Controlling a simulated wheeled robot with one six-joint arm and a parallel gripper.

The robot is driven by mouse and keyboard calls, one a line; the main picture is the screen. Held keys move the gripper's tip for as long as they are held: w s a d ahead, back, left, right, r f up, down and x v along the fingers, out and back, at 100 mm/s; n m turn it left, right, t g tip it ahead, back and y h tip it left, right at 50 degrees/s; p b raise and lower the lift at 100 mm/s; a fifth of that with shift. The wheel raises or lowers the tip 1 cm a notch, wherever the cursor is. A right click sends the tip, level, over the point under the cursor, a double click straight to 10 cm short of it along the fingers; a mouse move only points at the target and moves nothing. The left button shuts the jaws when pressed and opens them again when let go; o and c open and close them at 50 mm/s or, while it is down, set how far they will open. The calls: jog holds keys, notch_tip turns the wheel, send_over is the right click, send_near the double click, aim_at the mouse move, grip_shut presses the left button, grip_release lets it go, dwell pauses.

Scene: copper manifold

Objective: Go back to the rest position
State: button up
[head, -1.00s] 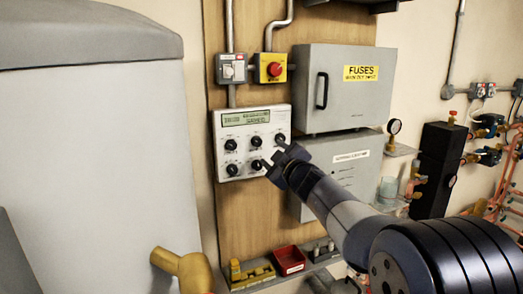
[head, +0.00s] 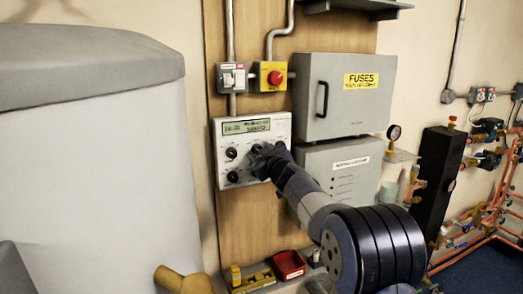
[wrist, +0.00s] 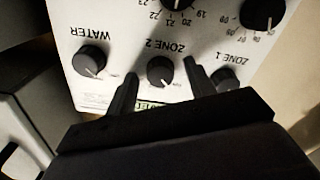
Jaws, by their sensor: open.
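The white control panel (head: 225,128) with a green display (head: 246,127) and several black knobs hangs on the wooden board. My gripper (head: 259,157) is at the panel's middle and right knobs, hiding some of them. In the wrist view the panel (wrist: 120,52) appears upside down. My open gripper (wrist: 161,70) has one dark finger on each side of the ZONE 2 knob (wrist: 160,72), with nothing visibly held. I cannot tell whether the fingers touch the knob. The WATER knob (wrist: 90,61) is to the left and the ZONE 1 knob (wrist: 225,79) to the right, partly behind a finger.
The grey fuse box (head: 322,68) and a lower grey box (head: 342,160) stand right of the panel. A large grey tank (head: 95,160) fills the left. A red tray (head: 290,264) sits below. Copper pipes (head: 496,212) and a black column (head: 438,170) are at the right.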

jog(key=s+d+m+b, duration=0.2)
jog(key=s+d+m, duration=0.1)
jog(key=s+m, duration=0.2)
jog(key=s, duration=0.2)
jog(key=shift+s+b, duration=0.3)
jog(key=shift+s, duration=0.05)
dwell(0.4)
jog(key=shift+f, duration=0.1)
